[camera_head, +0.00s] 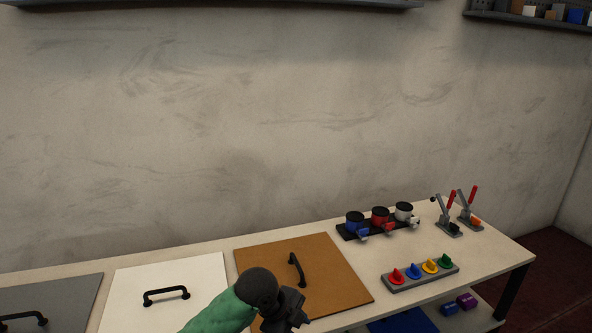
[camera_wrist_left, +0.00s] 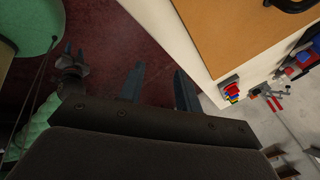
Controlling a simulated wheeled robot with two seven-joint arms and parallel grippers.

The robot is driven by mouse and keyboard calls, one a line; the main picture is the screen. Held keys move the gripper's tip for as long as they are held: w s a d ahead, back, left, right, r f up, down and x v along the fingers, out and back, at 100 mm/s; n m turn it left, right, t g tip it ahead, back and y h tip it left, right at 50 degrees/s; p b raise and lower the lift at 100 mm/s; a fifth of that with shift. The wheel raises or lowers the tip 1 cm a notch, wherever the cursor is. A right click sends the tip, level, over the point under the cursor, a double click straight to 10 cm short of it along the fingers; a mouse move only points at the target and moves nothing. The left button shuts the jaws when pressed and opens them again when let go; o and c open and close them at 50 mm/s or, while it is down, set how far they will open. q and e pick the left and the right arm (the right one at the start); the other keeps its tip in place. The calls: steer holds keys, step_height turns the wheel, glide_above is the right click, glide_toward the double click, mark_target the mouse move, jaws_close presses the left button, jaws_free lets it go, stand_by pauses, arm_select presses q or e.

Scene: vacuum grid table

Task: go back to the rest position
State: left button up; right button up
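My left arm, with a green sleeve and dark wrist, enters at the bottom of the head view. Its dark gripper (camera_head: 287,310) is over the front edge of the brown panel (camera_head: 330,270); its fingertips are not clear there. In the left wrist view my left gripper (camera_wrist_left: 157,88) has its two fingers apart with nothing between them, above the dark red floor. My right gripper (camera_wrist_left: 73,50) shows small at the upper left of the wrist view, its two fingers apart and empty. It is not in the head view.
The table (camera_head: 240,238) carries a white panel (camera_head: 190,272) and a grey panel (camera_head: 60,300), each with a black handle. At right are a coloured knob strip (camera_head: 420,276), three valves (camera_head: 380,220) and lever clamps (camera_head: 455,215). The table edge (camera_wrist_left: 185,45) runs beside my left gripper.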

arm_select(q)
steer(key=s+a+f+n+y, duration=0.2)
steer(key=s+a+f+n, duration=0.3)
steer(key=s+a+n, duration=0.3)
steer(key=s+a+f+n+t+y, duration=0.1)
steer(key=s+a+f+n, duration=0.5)
steer(key=s, duration=0.4)
steer(key=s+a+f+n+y, duration=0.2)
steer(key=s+a+f+n, duration=0.2)
steer(key=s+a+n, duration=0.4)
steer(key=s+d+f+g, duration=0.1)
steer(key=d+f, duration=0.1)
steer(key=f, duration=1.1)
steer(key=s+d+f+g, duration=0.1)
steer(key=s+d+f, duration=0.1)
steer(key=f, duration=1.1)
steer(key=shift+d+f+n+h, duration=0.3)
steer(key=shift+d, duration=0.3)
